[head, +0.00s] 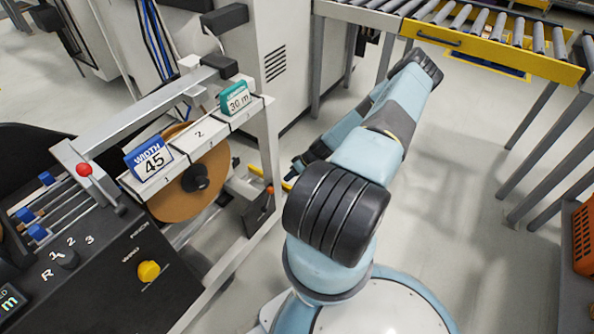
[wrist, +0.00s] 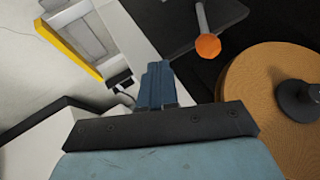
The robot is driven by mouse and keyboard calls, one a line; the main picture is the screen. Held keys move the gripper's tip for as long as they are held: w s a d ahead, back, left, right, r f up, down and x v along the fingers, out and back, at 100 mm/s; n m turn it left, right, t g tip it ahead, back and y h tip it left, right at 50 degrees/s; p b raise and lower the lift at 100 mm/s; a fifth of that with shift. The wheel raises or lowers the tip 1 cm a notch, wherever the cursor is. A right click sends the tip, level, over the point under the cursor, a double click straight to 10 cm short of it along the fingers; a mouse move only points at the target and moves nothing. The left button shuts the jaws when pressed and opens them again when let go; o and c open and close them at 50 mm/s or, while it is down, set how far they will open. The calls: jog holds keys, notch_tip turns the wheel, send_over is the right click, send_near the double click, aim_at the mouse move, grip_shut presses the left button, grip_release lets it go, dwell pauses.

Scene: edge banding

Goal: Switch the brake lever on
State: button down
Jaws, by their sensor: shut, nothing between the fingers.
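A lever with an orange knob (head: 269,190) stands on a dark plate at the lower right of the banding frame. I take it for the brake lever, though no label shows. In the wrist view its orange knob (wrist: 208,47) and grey rod lie ahead, right of my fingers and apart from them. My gripper (wrist: 156,68) is shut and empty, its blue fingers together at the picture's middle. In the head view my gripper (head: 298,165) is small and partly hidden by my arm, to the right of the lever.
A brown banding roll (head: 205,185) sits left of the lever; the roll (wrist: 262,95) fills the wrist view's right side. A control panel (head: 100,265) with a red-ball lever (head: 84,170) is at left. A roller conveyor (head: 480,35) stands at back right. Open floor lies below it.

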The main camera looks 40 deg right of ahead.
jog(key=shift+w+a+f, duration=0.1)
jog(key=shift+a+f, duration=0.15)
jog(key=shift+a, duration=0.65)
jog(key=shift+w+a+f, duration=0.1)
jog(key=shift+a+f, duration=0.1)
jog(key=shift+a, duration=0.75)
jog(key=shift+a+f, duration=0.25)
jog(key=shift+a, duration=0.65)
